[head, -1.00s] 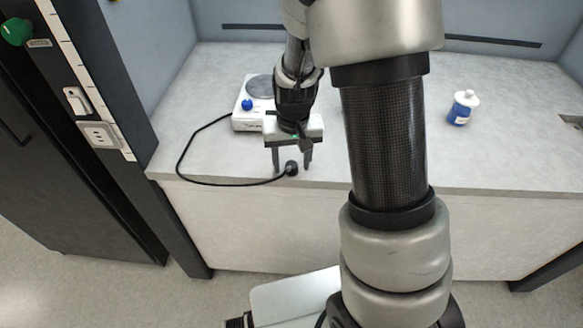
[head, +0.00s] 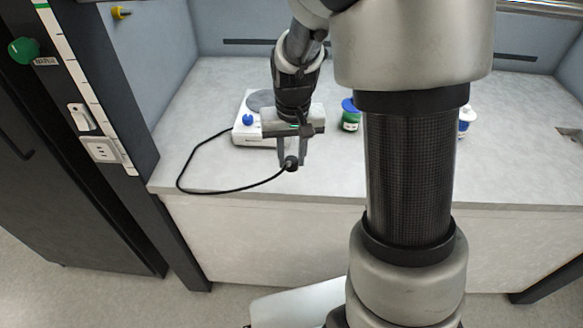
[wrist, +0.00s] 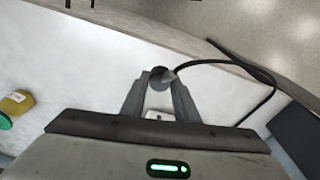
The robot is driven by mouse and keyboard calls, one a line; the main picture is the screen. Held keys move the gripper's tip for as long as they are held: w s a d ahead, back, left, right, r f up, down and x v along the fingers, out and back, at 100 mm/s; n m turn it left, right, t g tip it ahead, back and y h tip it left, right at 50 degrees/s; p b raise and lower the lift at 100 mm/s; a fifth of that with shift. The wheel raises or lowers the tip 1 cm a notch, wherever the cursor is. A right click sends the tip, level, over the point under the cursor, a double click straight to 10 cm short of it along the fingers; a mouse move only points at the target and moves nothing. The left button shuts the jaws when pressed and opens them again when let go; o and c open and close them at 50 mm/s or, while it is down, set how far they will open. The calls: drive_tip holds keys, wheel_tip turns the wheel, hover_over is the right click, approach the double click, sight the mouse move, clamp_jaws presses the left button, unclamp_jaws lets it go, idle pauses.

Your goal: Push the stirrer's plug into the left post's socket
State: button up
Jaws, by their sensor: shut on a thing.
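My gripper (head: 291,160) is shut on the stirrer's black plug (head: 290,165) and holds it near the front edge of the bench. The plug (wrist: 157,77) also shows between the fingertips in the wrist view. A black cord (head: 205,191) loops from the plug to the left and back to the stirrer (head: 243,132), a white hotplate with a blue knob that is partly hidden behind my gripper. The left post (head: 108,110) is dark with a white strip, and its white socket (head: 101,150) sits below a white switch (head: 82,117). The plug is well to the right of the socket.
A green-and-blue jar (head: 350,115) stands on the bench behind my arm. A white bottle with a blue label (head: 466,120) is partly hidden by my arm.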

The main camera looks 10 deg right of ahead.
sight(290, 157)
drive_tip(key=shift+r, duration=1.4)
drive_tip(key=r, duration=0.1)
drive_tip(key=w+r+n, duration=0.1)
drive_tip(key=r, duration=0.1)
drive_tip(key=shift+r, duration=0.1)
